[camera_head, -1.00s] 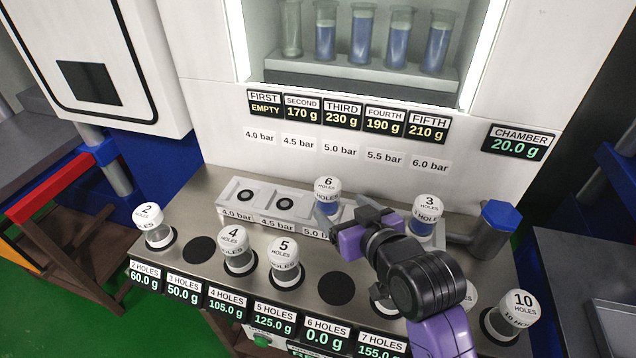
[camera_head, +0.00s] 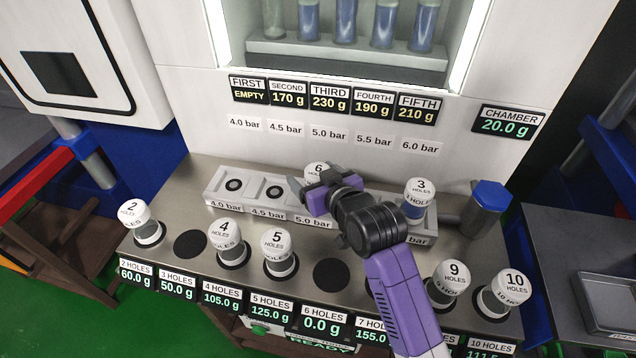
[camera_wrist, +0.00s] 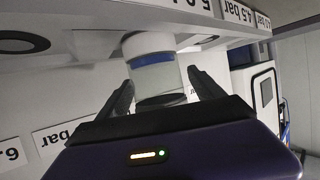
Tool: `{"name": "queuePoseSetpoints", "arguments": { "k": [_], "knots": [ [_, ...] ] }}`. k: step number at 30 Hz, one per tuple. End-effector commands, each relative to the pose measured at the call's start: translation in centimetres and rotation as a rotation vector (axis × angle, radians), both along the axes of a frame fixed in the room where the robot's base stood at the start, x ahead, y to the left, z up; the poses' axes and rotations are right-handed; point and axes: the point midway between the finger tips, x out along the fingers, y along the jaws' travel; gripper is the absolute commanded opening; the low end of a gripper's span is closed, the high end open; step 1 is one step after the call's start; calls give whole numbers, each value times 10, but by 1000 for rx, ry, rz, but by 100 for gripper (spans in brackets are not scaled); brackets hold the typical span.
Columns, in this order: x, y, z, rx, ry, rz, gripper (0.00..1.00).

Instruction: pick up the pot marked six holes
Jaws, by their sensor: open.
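The pot marked six holes (camera_head: 316,169) stands in the 5.0 bar place of the grey rack, its lower part hidden behind my gripper in the head view. My gripper (camera_head: 314,187) is at the pot with its jaws open. In the wrist view the pot (camera_wrist: 155,68), clear with a blue band, lies between the two spread fingers (camera_wrist: 163,90), with a gap visible on at least one side. I cannot tell whether either finger touches it.
The grey rack (camera_head: 216,191) has empty 4.0 and 4.5 bar places. The pot marked three (camera_head: 419,192) stands to the right in the rack. Pots marked two (camera_head: 133,212), four (camera_head: 225,234), five (camera_head: 277,243), nine (camera_head: 453,276) and ten (camera_head: 513,287) line the front.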

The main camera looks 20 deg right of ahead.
Motion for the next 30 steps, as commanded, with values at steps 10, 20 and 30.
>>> {"name": "queuePoseSetpoints", "arguments": {
  "k": [10, 20, 30],
  "knots": [
    [2, 0, -1, 0, 0, 0, 59],
    [2, 0, 0, 0, -2, 0, 0],
    [2, 0, 5, 0, -4, 0, 0]
  ]
}}
